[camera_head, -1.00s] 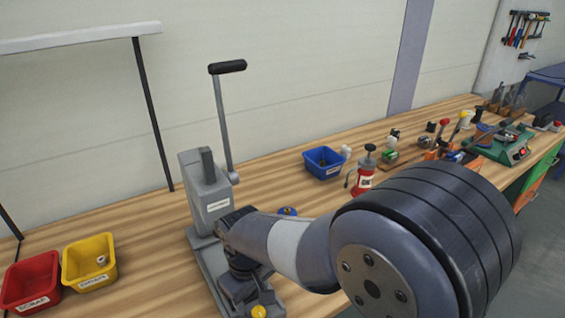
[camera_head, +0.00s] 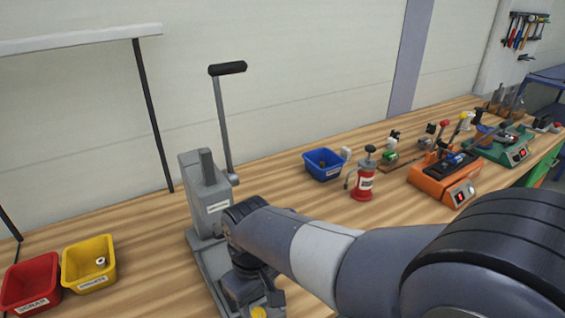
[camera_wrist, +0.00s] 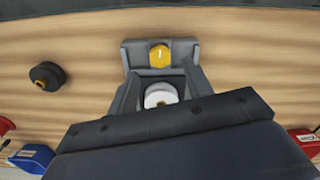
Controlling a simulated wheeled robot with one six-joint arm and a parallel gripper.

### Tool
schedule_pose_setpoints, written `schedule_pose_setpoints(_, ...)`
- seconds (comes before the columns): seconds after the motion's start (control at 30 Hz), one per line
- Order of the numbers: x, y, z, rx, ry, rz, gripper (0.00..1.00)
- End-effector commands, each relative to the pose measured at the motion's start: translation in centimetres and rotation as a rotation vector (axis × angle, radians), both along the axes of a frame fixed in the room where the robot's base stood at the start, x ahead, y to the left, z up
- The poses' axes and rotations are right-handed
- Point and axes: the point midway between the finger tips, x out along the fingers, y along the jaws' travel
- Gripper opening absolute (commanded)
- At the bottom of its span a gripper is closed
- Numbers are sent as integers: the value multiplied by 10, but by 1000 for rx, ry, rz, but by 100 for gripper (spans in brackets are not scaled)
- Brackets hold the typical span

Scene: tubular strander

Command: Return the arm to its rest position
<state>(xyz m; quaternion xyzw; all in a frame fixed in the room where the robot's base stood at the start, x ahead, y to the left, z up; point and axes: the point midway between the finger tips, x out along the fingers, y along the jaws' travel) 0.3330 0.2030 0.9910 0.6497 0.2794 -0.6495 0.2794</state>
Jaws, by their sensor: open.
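My arm reaches from the lower right of the head view to the grey lever press. My gripper (camera_head: 254,290) points down over the front part of the press's base. In the wrist view its two grey fingers (camera_wrist: 162,80) stand apart. A yellow knob (camera_wrist: 159,56) sits on a grey block just beyond the fingers.
A red bin (camera_head: 30,283) and a yellow bin (camera_head: 90,263) stand at left. A blue bin (camera_head: 324,164), a red hand device (camera_head: 364,178) and an orange machine (camera_head: 445,183) stand at right. A black round part (camera_wrist: 47,75) lies on the wooden bench. A wall stands behind.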

Motion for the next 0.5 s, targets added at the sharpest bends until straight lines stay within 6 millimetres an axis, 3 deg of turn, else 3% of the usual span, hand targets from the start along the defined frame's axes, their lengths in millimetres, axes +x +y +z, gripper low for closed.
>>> schedule_pose_setpoints(0.3, 0, 0, 66, 2, -3, 0, 48)
schedule_pose_setpoints(0.5, -1, -1, 16, -4, 5, 0, 48)
